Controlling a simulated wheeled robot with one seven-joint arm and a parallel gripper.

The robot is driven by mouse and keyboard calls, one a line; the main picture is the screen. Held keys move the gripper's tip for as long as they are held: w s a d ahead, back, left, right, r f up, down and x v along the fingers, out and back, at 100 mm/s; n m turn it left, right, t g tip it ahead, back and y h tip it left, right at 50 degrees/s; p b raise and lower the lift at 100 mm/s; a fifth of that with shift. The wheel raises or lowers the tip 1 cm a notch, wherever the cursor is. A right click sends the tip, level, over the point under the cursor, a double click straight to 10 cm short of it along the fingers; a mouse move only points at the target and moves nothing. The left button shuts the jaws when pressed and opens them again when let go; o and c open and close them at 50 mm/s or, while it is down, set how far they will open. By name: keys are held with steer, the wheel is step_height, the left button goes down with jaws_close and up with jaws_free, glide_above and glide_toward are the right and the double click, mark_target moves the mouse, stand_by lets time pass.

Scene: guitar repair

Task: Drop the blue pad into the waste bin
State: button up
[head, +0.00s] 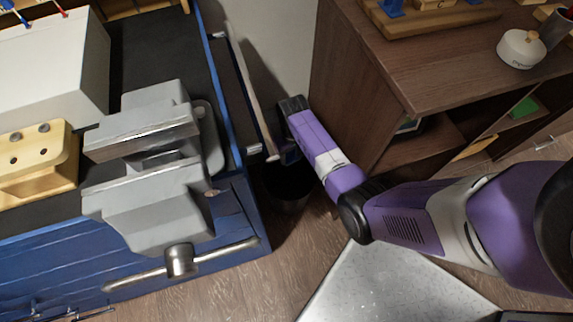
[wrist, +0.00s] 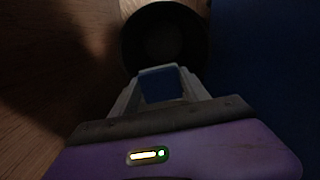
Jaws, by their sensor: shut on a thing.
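The blue pad (wrist: 162,86) is between the fingers of my gripper (wrist: 160,72) in the wrist view, and the gripper is shut on it. The waste bin (wrist: 134,38) is a dark round opening beyond the fingertips in the wrist view, with its inside in deep shadow. In the head view the bin (head: 289,190) stands on the floor between the blue bench and the brown cabinet. My gripper (head: 290,155) points down near it there, dark and partly hidden, and I cannot make out the pad in that view.
The blue workbench (head: 245,215) with a grey vise (head: 150,190) is close on the left, its handle reaching toward the bin. The brown wooden cabinet (head: 345,90) stands close on the right. The gap between them is narrow and dark.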

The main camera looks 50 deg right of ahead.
step_height(320, 180, down, 6)
steer(key=b, duration=0.5)
steer(key=shift+r, duration=0.25)
steer(key=o, duration=1.4)
step_height(320, 180, up, 8)
steer(key=p, duration=0.3)
